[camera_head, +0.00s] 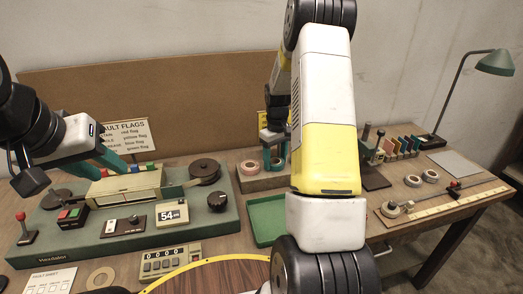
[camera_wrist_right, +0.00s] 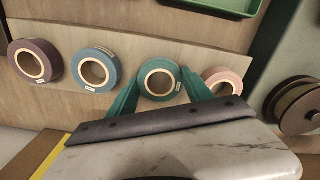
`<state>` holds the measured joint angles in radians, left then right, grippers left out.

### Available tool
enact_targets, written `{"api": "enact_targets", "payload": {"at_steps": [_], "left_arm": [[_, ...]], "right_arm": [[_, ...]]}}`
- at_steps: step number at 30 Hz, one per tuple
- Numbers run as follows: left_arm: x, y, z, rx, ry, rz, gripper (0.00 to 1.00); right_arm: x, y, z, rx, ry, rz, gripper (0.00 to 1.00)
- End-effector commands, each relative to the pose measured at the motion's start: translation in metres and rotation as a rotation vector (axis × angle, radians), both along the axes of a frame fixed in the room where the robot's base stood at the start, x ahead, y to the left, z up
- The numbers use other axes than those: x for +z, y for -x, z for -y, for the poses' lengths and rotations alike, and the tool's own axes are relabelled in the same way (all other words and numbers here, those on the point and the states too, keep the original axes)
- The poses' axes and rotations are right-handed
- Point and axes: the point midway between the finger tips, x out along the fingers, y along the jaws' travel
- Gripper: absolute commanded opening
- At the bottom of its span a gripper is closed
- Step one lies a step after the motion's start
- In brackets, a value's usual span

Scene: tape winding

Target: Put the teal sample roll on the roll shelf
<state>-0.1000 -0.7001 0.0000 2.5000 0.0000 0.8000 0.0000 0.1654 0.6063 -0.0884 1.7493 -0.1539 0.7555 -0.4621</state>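The teal sample roll (camera_wrist_right: 160,80) is in the right wrist view, third from the left in a row of rolls, its round face and pale core toward the camera. My right gripper (camera_wrist_right: 161,84) has one teal finger on each side of it, and both seem to touch its rim. In the head view this gripper (camera_head: 274,150) is at the wooden roll shelf (camera_head: 262,183), where my arm hides much of the shelf and the teal roll is hard to make out. My left gripper (camera_head: 103,164) is above the green machine at the left, its fingers apart and empty.
Beside the teal roll are a blue roll (camera_wrist_right: 96,70), a purple roll (camera_wrist_right: 35,61) and a pink roll (camera_wrist_right: 222,82). A green tray (camera_head: 268,220) lies in front of the shelf.

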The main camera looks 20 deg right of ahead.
Motion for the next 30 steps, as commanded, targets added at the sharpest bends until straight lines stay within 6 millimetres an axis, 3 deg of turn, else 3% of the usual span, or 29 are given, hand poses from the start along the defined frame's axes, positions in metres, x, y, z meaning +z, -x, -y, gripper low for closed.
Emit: {"api": "enact_targets", "payload": {"at_steps": [1,3,16,30], "left_arm": [[0.000,0.000,0.000,0.000,0.000,0.000,0.36],[0.000,0.000,0.000,0.000,0.000,0.000,0.36],[0.000,0.000,0.000,0.000,0.000,0.000,0.36],[0.000,0.000,0.000,0.000,0.000,0.000,0.36]], "right_arm": [[0.000,0.000,0.000,0.000,0.000,0.000,0.67],[0.000,0.000,0.000,0.000,0.000,0.000,0.80],[0.008,0.000,0.000,0.000,0.000,0.001,0.80],[0.100,-0.001,0.000,0.001,0.000,0.004,0.80]]}}
